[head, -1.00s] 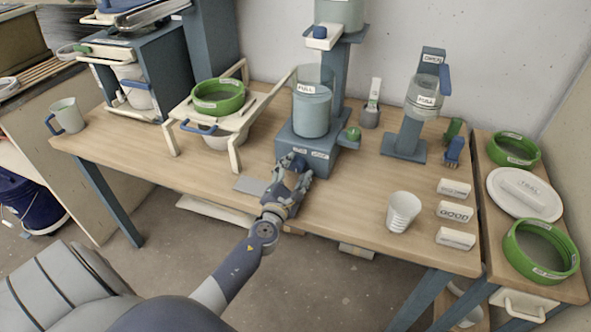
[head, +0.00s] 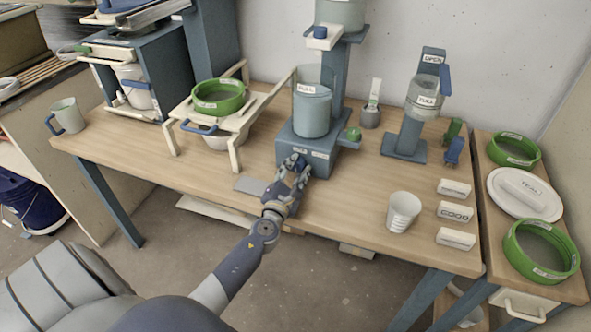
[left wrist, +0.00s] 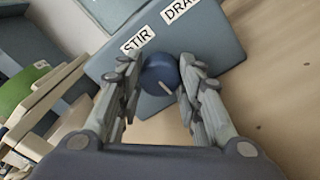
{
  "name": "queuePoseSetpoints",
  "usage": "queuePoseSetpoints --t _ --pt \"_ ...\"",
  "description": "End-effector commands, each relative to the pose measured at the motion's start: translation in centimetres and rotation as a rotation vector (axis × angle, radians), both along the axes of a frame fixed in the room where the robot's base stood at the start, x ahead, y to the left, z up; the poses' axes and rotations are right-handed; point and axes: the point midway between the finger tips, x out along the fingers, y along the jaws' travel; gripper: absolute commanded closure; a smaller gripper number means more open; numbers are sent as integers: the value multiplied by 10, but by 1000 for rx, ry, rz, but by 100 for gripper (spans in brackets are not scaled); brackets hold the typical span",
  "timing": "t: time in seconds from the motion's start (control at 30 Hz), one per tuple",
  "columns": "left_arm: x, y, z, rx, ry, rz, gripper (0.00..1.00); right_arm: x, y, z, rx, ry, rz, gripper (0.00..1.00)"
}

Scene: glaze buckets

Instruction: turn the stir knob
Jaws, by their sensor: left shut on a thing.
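The stir knob (left wrist: 161,75) is a dark blue round knob with a pale pointer line, on the front of the blue-grey mixer base (head: 316,158). In the left wrist view the STIR label (left wrist: 138,40) is just above it and a second, partly cut-off label (left wrist: 180,11) is to the right. My left gripper (left wrist: 160,82) has a finger on each side of the knob and is shut on it. In the head view the left gripper (head: 297,170) is at the front of the base and hides part of the knob. My right gripper is not in view.
A full bucket (head: 312,112) stands on the base, with a green knob (head: 353,134) at its right. A green-ringed sieve stand (head: 218,97) is to the left. A white cup (head: 403,211) and labelled white blocks (head: 455,211) are to the right. The table front is mostly clear.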

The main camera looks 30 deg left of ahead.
Motion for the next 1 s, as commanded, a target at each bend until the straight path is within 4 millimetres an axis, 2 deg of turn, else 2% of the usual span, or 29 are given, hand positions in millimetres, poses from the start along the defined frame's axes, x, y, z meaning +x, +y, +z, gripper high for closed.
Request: queuePoseSetpoints --t 0.27,1.0 --pt "0 0 1 -169 -41 -1 90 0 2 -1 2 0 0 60" --pt "0 1 2 -851 -207 -2 90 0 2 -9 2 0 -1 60"
